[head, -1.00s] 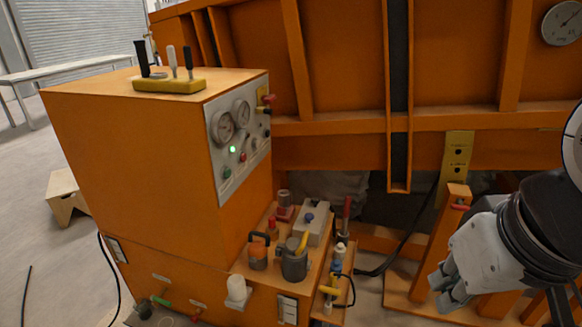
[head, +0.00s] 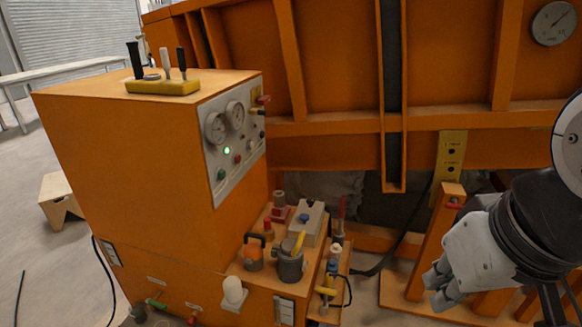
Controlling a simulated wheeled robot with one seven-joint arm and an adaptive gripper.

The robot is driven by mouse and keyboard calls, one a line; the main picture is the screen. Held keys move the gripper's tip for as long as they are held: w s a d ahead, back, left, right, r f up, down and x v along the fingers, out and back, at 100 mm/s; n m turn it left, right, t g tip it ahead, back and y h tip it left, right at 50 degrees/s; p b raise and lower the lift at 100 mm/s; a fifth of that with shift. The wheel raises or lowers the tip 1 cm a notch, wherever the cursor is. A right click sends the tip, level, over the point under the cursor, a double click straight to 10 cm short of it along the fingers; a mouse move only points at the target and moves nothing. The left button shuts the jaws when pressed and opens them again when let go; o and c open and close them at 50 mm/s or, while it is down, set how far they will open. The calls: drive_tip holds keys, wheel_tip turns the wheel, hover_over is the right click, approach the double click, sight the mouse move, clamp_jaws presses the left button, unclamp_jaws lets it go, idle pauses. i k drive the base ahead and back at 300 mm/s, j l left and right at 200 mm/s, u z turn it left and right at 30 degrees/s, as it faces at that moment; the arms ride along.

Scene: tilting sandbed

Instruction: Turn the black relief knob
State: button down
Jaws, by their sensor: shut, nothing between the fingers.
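The orange power unit cabinet stands at the left with a grey control panel (head: 228,176) on its right face. The panel carries two round gauges, a lit green lamp (head: 227,151) and several small knobs and buttons. A small dark knob (head: 262,134) sits near the panel's right edge; it is too small to tell surely whether it is the black relief knob. My gripper (head: 438,287) is at the lower right, shut and empty, well to the right of the cabinet and below panel height. It touches nothing that I can see.
Three levers stand on a yellow base (head: 162,87) on top. An orange post (head: 437,235) stands just behind my gripper.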

sight(310, 201)
drive_tip(key=i+l, duration=0.45)
drive_tip(key=i, duration=0.15)
drive_tip(key=i+l+u, duration=0.1)
drive_tip(key=i+l, duration=0.3)
drive_tip(key=i, duration=0.2)
